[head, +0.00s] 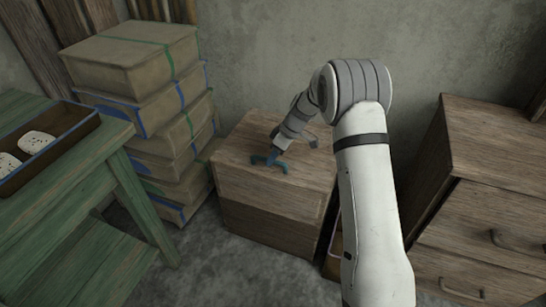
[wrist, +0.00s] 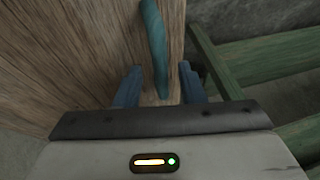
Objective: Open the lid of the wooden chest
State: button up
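The wooden chest (head: 262,211) stands against the wall in the head view, and its lid (head: 238,150) looks shut. A teal handle (wrist: 155,45) runs along the wood in the wrist view. My gripper (wrist: 160,88) has its two blue fingers apart, one on each side of the handle's lower end, with gaps visible between. In the head view my gripper (head: 270,158) is at the front part of the lid's top. There, the fingers and handle blend together, so contact cannot be told.
A stack of bound boxes (head: 150,85) stands close left of the chest. A green table (head: 95,160) with a tray (head: 62,150) is at the left front. A wooden drawer cabinet (head: 480,190) stands at the right. Grey floor (head: 215,270) is clear before the chest.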

jog(key=shift+c, duration=0.3)
grip_shut()
